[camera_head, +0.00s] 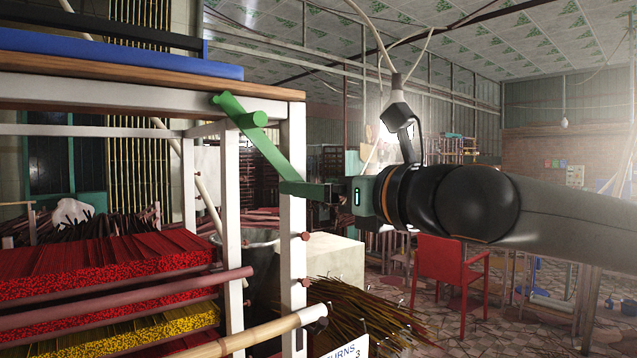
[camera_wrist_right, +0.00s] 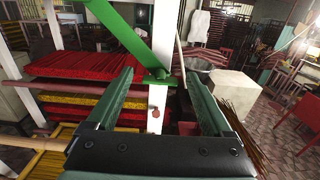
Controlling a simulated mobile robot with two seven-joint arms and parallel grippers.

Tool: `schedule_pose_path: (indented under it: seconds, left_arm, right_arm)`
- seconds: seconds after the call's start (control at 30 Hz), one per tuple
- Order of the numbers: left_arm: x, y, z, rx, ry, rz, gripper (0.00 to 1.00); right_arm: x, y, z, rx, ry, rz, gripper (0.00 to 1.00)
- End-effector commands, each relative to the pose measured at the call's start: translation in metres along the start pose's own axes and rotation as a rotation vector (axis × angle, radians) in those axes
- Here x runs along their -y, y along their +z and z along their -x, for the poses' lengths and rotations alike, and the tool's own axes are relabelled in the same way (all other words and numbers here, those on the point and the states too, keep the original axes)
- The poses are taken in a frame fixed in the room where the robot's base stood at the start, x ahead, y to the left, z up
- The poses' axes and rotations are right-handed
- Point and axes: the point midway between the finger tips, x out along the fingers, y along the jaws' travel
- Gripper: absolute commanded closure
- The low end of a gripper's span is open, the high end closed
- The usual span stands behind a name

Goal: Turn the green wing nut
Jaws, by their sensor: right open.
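The green wing nut (camera_head: 262,142) shows in the head view as a long green bar slanting across the white frame post, with stubby round ends at its upper left. In the right wrist view the green bar (camera_wrist_right: 118,32) runs from the top edge down to the post, its lower end lying between my fingertips. My right gripper (camera_head: 303,189) comes in from the right at the post, at the bar's lower end. It is open, with one finger on each side of the post in the wrist view (camera_wrist_right: 157,76). I cannot tell whether the fingers touch the nut. My left gripper is out of view.
The white post (camera_head: 293,245) carries small reddish knobs below the nut. Red incense bundles (camera_head: 100,265) and yellow ones (camera_head: 150,335) lie on the rack at left. A pale block (camera_head: 335,258), loose sticks (camera_head: 365,310) and a red chair (camera_head: 450,270) stand beyond.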

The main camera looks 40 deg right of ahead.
Motion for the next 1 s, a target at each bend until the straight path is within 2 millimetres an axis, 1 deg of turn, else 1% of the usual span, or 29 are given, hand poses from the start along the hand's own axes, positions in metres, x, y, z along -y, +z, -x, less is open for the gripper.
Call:
schedule_pose_path:
  seconds: [0.3, 1.0]
  left_arm:
    - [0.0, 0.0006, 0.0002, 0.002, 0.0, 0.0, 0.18]
    - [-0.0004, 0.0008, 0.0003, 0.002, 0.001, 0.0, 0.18]
  right_arm:
    - [-0.0002, -0.0001, -0.0018, 0.0, 0.001, 0.0, 0.15]
    - [-0.0003, -0.0002, -0.0015, 0.0, 0.001, 0.0, 0.94]
